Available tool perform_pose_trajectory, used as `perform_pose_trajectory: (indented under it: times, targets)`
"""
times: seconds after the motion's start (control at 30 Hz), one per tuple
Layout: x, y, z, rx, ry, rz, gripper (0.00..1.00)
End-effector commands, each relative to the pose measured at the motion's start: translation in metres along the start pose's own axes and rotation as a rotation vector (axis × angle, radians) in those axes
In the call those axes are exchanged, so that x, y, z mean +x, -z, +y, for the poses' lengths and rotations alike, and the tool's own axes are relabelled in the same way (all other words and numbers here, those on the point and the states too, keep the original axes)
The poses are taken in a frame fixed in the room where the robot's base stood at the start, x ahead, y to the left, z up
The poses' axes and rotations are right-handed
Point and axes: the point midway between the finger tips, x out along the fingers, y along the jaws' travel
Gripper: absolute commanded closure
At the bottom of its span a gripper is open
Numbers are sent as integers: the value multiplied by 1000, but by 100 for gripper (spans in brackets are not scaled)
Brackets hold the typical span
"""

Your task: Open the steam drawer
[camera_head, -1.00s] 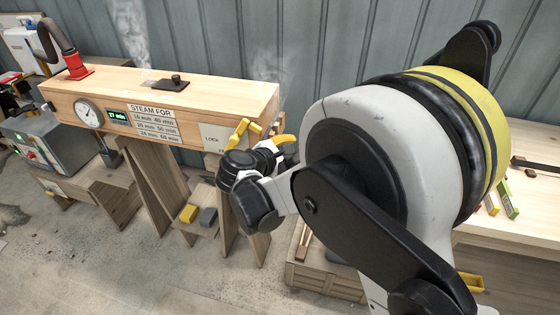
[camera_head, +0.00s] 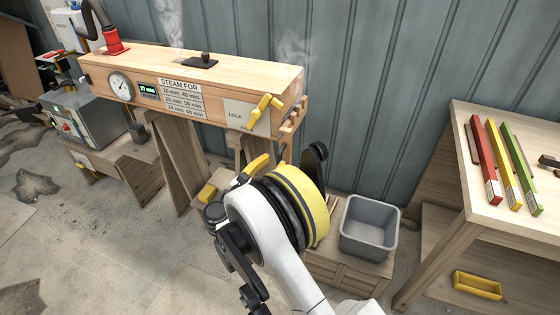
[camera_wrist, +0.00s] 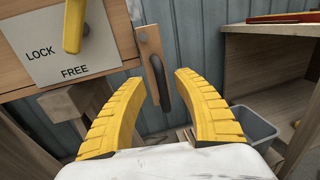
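The wooden steam box (camera_head: 190,80) stands at the left in the head view. At its right end, the drawer's end piece (camera_head: 290,122) shows with a wooden bar; in the wrist view this wooden end piece (camera_wrist: 147,45) carries a dark upright handle (camera_wrist: 162,88). A yellow lever (camera_head: 264,109) sits on the LOCK/FREE plate; in the wrist view the lever (camera_wrist: 75,25) points down toward FREE. My gripper (camera_wrist: 158,78) is open and empty, its yellow fingers either side of the handle in the picture. Contact is not visible. The head view mostly hides the gripper behind my arm.
A grey bin (camera_head: 369,228) on a low wooden crate (camera_head: 345,272) stands below and right of the box end. A workbench (camera_head: 470,190) with coloured bars is at the right. The corrugated wall (camera_head: 380,90) runs behind.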

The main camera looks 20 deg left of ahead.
Motion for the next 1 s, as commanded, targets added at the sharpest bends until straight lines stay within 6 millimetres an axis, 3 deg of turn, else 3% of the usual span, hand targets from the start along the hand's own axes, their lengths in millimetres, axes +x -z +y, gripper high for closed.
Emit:
perform_pose_trajectory:
  times: [0.2,0.57,0.7,1.0]
  targets:
    - [30,1,0,1,1,1,64]
    - [36,-1,0,1,0,1,64]
    - [36,0,0,1,0,1,100]
    - [36,0,0,1,0,1,100]
